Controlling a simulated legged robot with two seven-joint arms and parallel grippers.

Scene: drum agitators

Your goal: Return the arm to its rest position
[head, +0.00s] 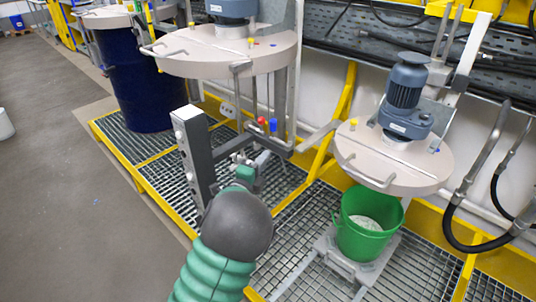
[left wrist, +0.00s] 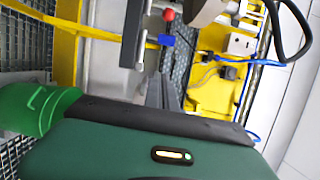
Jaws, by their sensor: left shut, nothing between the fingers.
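My left arm comes up from the bottom of the head view with a green ribbed sleeve and a dark grey joint. My left gripper (head: 243,170) is shut and empty. It appears just beyond the joint, beside a grey post with a pale front and near the red and blue knobs. I cannot tell whether it touches anything there. In the left wrist view a dark green housing of mine with a small lit indicator fills the lower part, and the fingertips are not clear. My right gripper is not in view.
The grey post (head: 196,155) stands left of the gripper. A round lid with a motor (head: 405,88) hangs over a green bucket (head: 364,240) at right. Another lid (head: 222,52) is raised behind. A dark blue drum (head: 137,80) stands at left. Open floor (head: 60,180) lies left of the yellow-edged grating.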

